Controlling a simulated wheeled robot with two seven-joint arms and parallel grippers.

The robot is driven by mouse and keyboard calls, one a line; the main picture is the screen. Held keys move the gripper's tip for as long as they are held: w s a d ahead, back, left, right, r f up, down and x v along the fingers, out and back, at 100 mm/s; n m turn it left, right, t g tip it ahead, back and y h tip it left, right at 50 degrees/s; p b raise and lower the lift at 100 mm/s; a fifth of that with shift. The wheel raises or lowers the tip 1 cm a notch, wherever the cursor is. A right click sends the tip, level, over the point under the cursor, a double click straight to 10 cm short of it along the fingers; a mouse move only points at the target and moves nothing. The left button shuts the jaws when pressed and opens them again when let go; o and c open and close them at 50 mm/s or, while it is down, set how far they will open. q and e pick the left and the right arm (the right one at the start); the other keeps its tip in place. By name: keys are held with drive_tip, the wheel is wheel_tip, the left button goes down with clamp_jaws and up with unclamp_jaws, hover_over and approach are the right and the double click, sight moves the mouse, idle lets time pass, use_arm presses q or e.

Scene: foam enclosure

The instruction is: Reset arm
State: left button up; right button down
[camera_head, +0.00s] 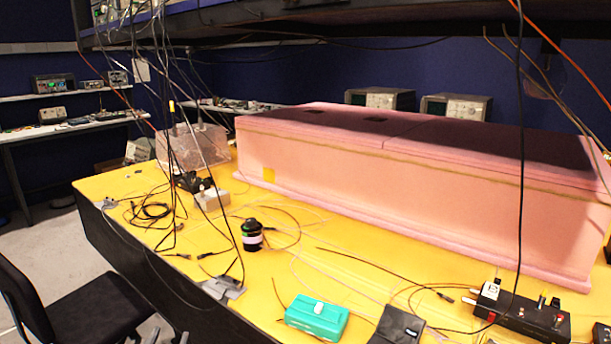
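I cannot make out either of my grippers or arms in the head view. The pink foam enclosure (400,205) is a long closed box on the yellow table (180,275), towards the back right. Its top panels look flat and in place, and a yellow patch marks its left front face.
On the table are a green box (317,317), a black cylinder (252,235), a black device (400,326), a black switch box (520,315) and loose cables. Cables hang from the overhead shelf (300,25). A black chair (85,310) stands at the front left.

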use_arm(q)
drive_tip(key=s+d+f+g, duration=0.2)
drive_tip(key=s+f+g, duration=0.4)
drive_tip(key=s+f, duration=0.95)
drive_tip(key=s+d+f+g+h, duration=0.1)
drive_tip(key=s+d+f+g, duration=0.15)
drive_tip(key=s+f, duration=0.45)
drive_tip(key=s+d+f+g+h, duration=0.15)
drive_tip(key=s+g, duration=0.25)
drive_tip(key=s, duration=0.6)
drive_tip(key=w+d+f+t, duration=0.1)
drive_tip(key=w+f, duration=0.2)
drive_tip(key=f, duration=0.5)
drive_tip(key=w+d+f, duration=0.1)
drive_tip(key=w+f, duration=0.1)
drive_tip(key=f, duration=0.7)
wheel_tip(320, 180, down, 17)
drive_tip(key=s+d+t+h, duration=0.1)
drive_tip(key=s+d+t, duration=0.1)
drive_tip(key=shift+s+d+f, duration=0.15)
drive_tip(key=shift+s, duration=0.15)
